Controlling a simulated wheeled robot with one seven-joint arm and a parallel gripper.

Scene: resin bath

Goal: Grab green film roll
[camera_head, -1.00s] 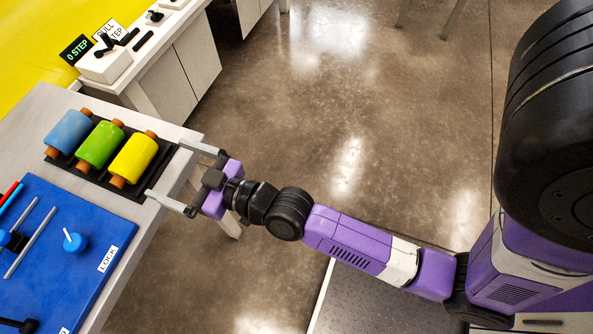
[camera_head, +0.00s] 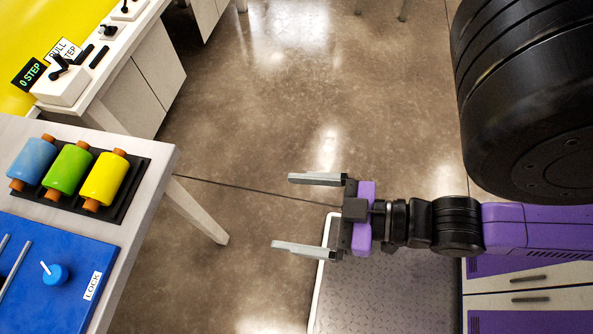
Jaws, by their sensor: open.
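The green film roll (camera_head: 68,168) lies on a black tray (camera_head: 134,181) on the light table at the left. It sits between a blue roll (camera_head: 34,161) and a yellow roll (camera_head: 105,179), each with orange-brown ends. My gripper (camera_head: 300,214) is open and empty. Its two grey fingers point left, over the floor, well to the right of the table and apart from all the rolls.
A blue board (camera_head: 76,255) with a blue knob (camera_head: 55,274) and a LOCK label lies in front of the tray. A white counter (camera_head: 138,62) with levers and a "0 STEP" sign (camera_head: 30,74) stands behind. Open floor (camera_head: 240,150) separates my gripper from the table.

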